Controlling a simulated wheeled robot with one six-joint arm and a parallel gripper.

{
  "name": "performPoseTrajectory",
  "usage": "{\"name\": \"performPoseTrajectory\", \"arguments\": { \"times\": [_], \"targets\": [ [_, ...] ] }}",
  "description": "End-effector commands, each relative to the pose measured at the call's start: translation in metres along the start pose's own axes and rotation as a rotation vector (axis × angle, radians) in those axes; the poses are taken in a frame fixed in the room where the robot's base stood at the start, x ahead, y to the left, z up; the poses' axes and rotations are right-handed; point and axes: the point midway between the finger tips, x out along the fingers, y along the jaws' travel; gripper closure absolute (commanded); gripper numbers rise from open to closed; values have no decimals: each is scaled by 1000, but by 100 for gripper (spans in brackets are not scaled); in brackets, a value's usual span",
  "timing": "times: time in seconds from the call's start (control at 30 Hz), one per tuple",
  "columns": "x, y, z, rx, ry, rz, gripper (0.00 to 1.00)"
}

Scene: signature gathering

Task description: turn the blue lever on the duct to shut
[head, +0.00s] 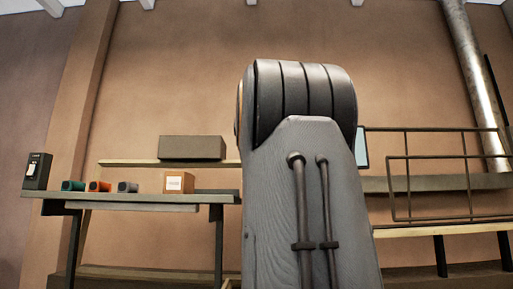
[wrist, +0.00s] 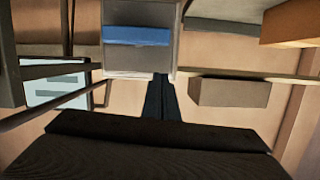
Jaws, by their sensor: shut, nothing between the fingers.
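The blue lever (wrist: 136,36) shows in the wrist view at the top, left of centre. In the head view my arm fills the middle, and the lever and fingers are hidden.
In the head view a workbench (head: 130,206) at left holds an orange box (head: 179,182), several small cylinders and a dark device (head: 37,170). A grey box (head: 193,148) sits on the shelf behind. A metal railing (head: 430,157) and a tall pipe (head: 474,75) stand at right.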

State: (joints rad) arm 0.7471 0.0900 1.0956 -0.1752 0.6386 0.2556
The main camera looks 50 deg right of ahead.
Motion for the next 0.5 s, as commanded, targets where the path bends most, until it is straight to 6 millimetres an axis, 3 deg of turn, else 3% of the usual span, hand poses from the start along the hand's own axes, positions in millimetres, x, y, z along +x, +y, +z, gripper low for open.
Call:
{"name": "performPoseTrajectory", "arguments": {
  "times": [0.5],
  "targets": [
    [-88, -2, 1, -1, 3, 0, 100]
  ]
}}
